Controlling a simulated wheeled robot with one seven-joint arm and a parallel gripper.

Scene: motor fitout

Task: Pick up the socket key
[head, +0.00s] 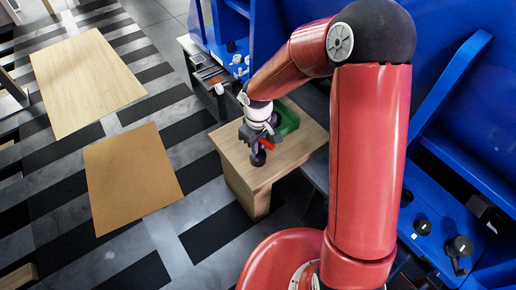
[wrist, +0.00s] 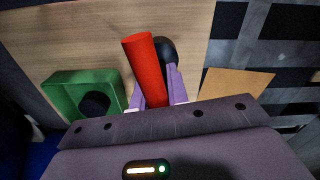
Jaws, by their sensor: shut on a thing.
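The socket key shows as a red rod (wrist: 146,70) in the wrist view, tilted and standing up between the purple fingers of my gripper (wrist: 157,82). The fingers are shut on it. In the head view my gripper (head: 262,138) is over the wooden bench (head: 238,150), with a bit of the red key (head: 267,145) showing. A black rounded piece (wrist: 167,50) is right beside the red rod; I cannot tell whether it is part of the key. The lower end of the key is hidden by the gripper.
A green tray (wrist: 60,90) with a black round part (wrist: 95,102) in it is on the bench, close to my gripper. Blue structures (head: 460,120) stand to the right. Flat brown (head: 130,180) and pale wooden (head: 85,80) surfaces are at the left.

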